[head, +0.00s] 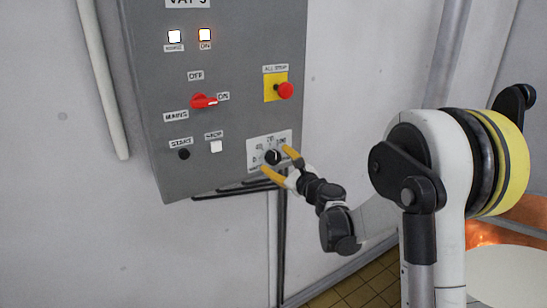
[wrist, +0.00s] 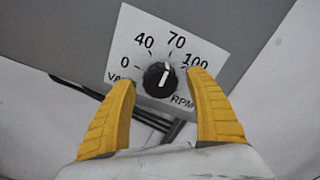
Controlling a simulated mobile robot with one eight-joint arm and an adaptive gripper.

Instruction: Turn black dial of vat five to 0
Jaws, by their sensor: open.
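The black dial (wrist: 156,82) sits on a white scale plate (wrist: 140,35) marked 0, 40, 70 and 100, with RPM lettering. Its white pointer line is tilted slightly right of straight up, roughly toward 70. In the head view the dial (head: 272,157) is at the lower right of the grey panel marked VAT 5. My gripper (head: 281,163) is open, with its yellow fingers pointed at the dial. In the wrist view my gripper (wrist: 161,80) has one fingertip on each side of the dial. I cannot tell whether either finger touches it.
The grey panel (head: 230,60) also carries a red switch (head: 204,101), a red stop button (head: 285,90) on yellow, a black button (head: 184,154), a white button (head: 216,147) and two lit lamps. Dark pipes run below the panel. A copper surface (head: 495,234) shows at right.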

